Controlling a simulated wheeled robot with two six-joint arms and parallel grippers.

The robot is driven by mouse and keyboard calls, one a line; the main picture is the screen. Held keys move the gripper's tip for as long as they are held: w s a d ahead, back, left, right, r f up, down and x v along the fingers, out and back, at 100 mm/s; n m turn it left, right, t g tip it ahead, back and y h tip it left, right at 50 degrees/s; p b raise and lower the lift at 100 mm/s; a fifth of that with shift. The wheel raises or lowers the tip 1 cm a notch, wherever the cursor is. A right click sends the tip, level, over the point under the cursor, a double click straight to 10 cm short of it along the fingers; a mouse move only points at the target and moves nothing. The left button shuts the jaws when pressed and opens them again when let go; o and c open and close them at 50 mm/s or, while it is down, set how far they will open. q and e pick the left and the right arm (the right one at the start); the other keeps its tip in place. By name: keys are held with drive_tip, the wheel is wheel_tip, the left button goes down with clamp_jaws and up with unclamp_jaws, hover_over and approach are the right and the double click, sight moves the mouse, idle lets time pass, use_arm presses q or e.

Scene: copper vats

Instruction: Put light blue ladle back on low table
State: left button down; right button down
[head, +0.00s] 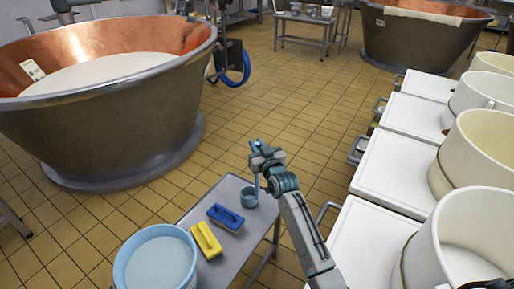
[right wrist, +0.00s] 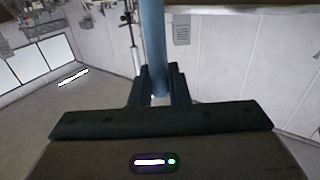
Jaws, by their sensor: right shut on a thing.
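The light blue ladle (head: 249,198) is upright at the far right end of the low table (head: 234,183) in the head view, its cup at or just above the tabletop; I cannot tell whether it touches. My right gripper (head: 262,160) is shut on its handle, above the cup. In the right wrist view the blue handle (right wrist: 153,45) stands between the two dark fingers (right wrist: 158,88). The cup is out of sight in that view. My left gripper is not in view.
On the low table are a blue brush (head: 226,217), a yellow brush (head: 206,240) and a light blue bucket (head: 157,262) with white content. A copper vat (head: 100,110) stands at the left. White-topped carts with round moulds (head: 480,145) line the right. Tiled floor between is clear.

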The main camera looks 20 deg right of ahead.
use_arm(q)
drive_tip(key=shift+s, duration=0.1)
use_arm(e)
drive_tip(key=shift+f, duration=0.2)
drive_tip(key=c, duration=1.4)
unclamp_jaws()
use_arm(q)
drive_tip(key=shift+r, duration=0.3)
use_arm(e)
drive_tip(key=shift+r, duration=0.2)
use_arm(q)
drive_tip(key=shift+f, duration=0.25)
use_arm(e)
drive_tip(key=s, duration=1.2)
drive_tip(key=shift+d, duration=0.35)
drive_tip(key=shift+f, duration=0.15)
